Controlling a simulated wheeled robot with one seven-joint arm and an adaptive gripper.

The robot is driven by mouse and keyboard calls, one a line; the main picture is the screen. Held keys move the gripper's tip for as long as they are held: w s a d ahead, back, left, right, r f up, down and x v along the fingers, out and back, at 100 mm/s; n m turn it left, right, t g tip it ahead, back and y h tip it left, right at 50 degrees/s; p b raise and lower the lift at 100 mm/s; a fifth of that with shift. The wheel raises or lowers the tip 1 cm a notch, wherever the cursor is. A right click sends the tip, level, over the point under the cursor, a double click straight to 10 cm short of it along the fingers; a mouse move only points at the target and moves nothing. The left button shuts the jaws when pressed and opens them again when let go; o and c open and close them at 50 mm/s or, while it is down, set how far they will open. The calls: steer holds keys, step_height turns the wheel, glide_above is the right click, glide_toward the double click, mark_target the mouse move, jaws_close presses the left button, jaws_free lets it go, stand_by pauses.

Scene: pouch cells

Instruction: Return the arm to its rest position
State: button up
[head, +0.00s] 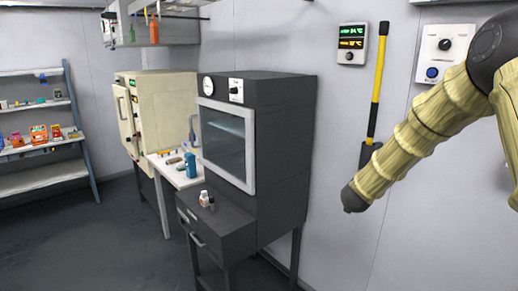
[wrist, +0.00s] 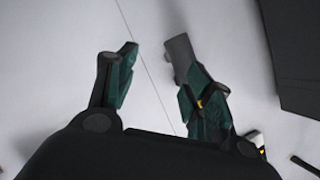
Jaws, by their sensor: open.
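My arm, in a pale yellow ribbed sleeve, comes in from the right of the head view and slopes down to the left, ending in a dark grey tip near the wall. The fingers cannot be made out there. In the wrist view my gripper (wrist: 155,70) shows its two dark green fingers spread apart, with nothing between them. Behind them is a pale grey surface with a thin seam line.
A dark cabinet with a glass-fronted chamber (head: 228,148) stands left of my arm, small bottles (head: 206,200) on its lower ledge. Behind are a white table (head: 166,170), a cream cabinet (head: 153,95) and shelves (head: 35,183). A yellow-black pole (head: 378,85) and wall panels (head: 352,44) are close by.

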steer(key=s+a+f+n+g+y, duration=0.25)
steer(key=s+f, duration=0.55)
steer(key=f, duration=0.4)
steer(key=s+a+f+n+g+y, duration=0.1)
steer(key=s+a+f+n, duration=0.25)
steer(key=s+f, duration=0.65)
steer(key=s+a+f+n+g+y, duration=0.1)
steer(key=s+a+f+n+g, duration=0.15)
steer(key=s+f, duration=0.75)
steer(key=s+a+f+n+g+y, duration=0.1)
steer(key=s+f, duration=0.3)
steer(key=s, duration=0.7)
steer(key=s+a+f+n+g+y, duration=0.1)
steer(key=s+f, duration=0.4)
steer(key=s, duration=0.6)
steer(key=s+a+f+n+g+y, duration=0.1)
steer(key=s+a+f+n+g, duration=0.2)
steer(key=s, duration=0.8)
step_height(320, 180, down, 2)
steer(key=shift+a+f+g, duration=0.2)
steer(key=shift+a+g, duration=0.45)
steer(key=shift+g, duration=0.05)
